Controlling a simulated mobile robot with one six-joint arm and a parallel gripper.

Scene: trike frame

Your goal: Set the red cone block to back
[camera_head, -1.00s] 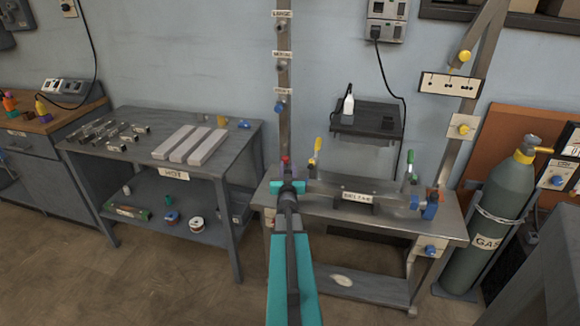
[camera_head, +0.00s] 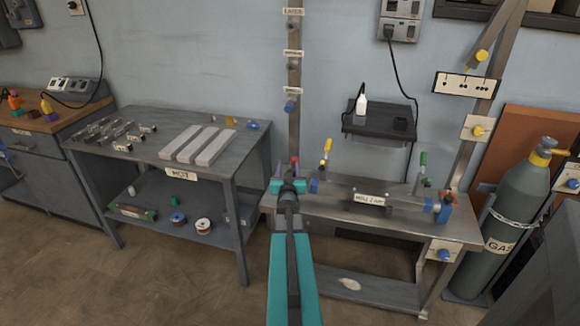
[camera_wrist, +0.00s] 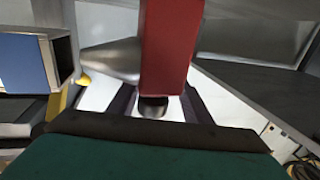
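A red block-like part (camera_wrist: 168,45) fills the upper middle of the wrist view. Its lower end lies near the fingers, with a dark round end below it. A small red piece also shows in the head view (camera_head: 295,160), just beyond my gripper at the left end of the welding bench. My gripper (camera_head: 288,180) is teal and dark, over that end of the bench. In the wrist view its two dark fingers (camera_wrist: 158,103) stand apart, with pale metal visible between them and beside the red part. I cannot tell if they touch it. A cone shape is not clear.
The metal bench (camera_head: 390,225) carries yellow-handled and green-handled clamps and blue fittings. A post (camera_head: 294,60) rises behind my gripper. A side table (camera_head: 200,120) with pale bars stands left. A gas cylinder (camera_head: 515,195) stands right. A blue square tube (camera_wrist: 30,62) is left in the wrist view.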

